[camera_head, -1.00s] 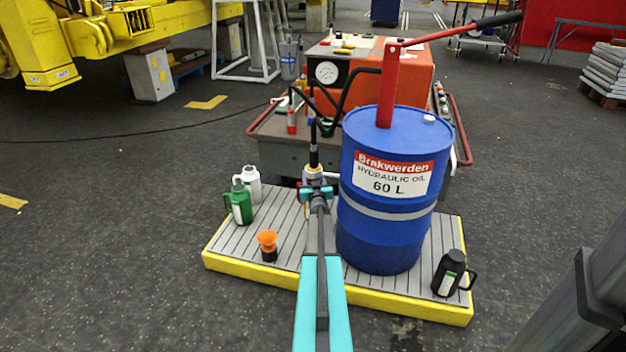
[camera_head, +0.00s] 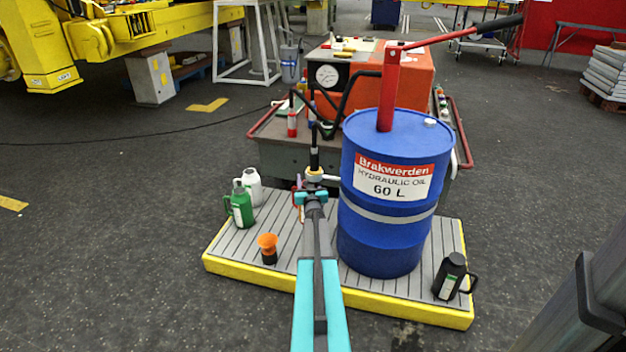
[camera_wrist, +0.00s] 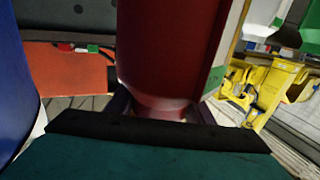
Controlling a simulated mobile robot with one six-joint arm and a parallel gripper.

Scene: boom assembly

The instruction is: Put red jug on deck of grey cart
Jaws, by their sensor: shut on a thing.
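The red jug (camera_wrist: 165,50) fills the middle of the wrist view, dark red with a pale label on its right side. My gripper (camera_wrist: 163,112) is shut on its narrow end. In the head view my gripper (camera_head: 312,196) is above the slatted platform, left of the blue drum; the arm mostly hides the jug there. The grey cart (camera_head: 285,157) stands behind the platform, with red side rails. Its deck is partly hidden by the drum and carries an orange unit with a gauge.
The blue drum (camera_head: 385,235) with a red pump lever is close to the right of my gripper. A green jug (camera_head: 240,206), white jug (camera_head: 253,186), orange-topped item (camera_head: 268,248) and black jug (camera_head: 450,277) stand on the yellow-edged platform (camera_head: 250,272). Small bottles occupy the cart's left side.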

